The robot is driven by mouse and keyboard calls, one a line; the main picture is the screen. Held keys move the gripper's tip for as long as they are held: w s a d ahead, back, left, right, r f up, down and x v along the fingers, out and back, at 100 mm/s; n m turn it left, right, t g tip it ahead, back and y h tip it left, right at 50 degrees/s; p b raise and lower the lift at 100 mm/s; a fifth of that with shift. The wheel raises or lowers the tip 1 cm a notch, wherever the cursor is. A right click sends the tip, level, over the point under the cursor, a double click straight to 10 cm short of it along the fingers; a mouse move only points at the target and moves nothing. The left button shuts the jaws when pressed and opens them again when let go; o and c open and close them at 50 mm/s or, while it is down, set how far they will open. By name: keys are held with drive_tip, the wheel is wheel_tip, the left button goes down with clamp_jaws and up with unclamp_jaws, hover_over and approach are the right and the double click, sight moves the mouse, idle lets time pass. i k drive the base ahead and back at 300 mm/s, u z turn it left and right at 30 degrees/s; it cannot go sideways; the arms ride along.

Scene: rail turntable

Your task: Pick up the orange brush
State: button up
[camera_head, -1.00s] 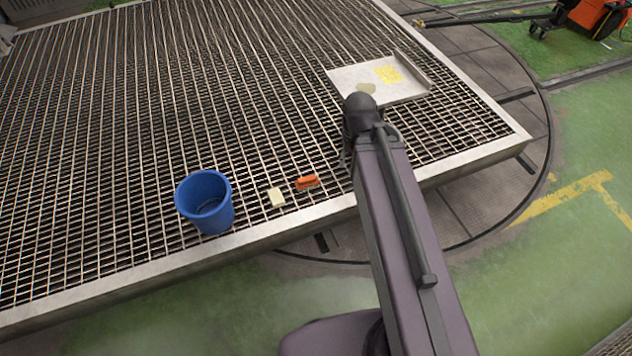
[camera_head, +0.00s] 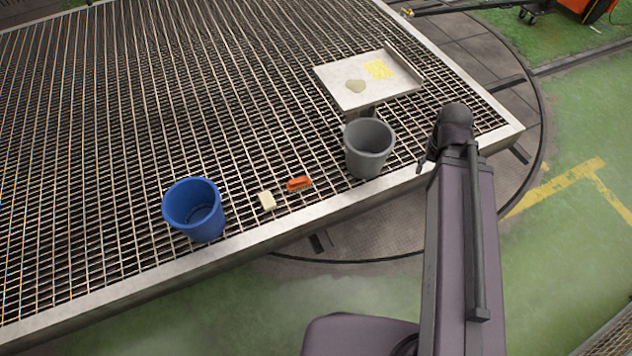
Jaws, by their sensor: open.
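The orange brush (camera_head: 299,184) lies on the metal grating, between a cream block (camera_head: 266,200) on its left and a grey bucket (camera_head: 368,148) on its right. It touches neither of them as far as I can see. My gripper (camera_head: 424,166) shows only in small part beside the dark end of my arm, to the right of the grey bucket and well to the right of the brush. It is open, and nothing shows in it. Most of the gripper is hidden behind my arm.
A blue bucket (camera_head: 193,210) stands at the left of the cream block. A metal tray (camera_head: 345,82) with a yellow cloth (camera_head: 378,69) and a beige patch is behind the grey bucket. The grating platform's raised front edge (camera_head: 255,242) runs before them. Open grating lies behind the brush.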

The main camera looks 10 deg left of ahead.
sight(302, 183)
drive_tip(key=z, duration=0.4)
drive_tip(key=k, duration=1.05)
drive_tip(key=u, duration=0.95)
drive_tip(key=i, duration=1)
drive_tip(key=u, duration=0.1)
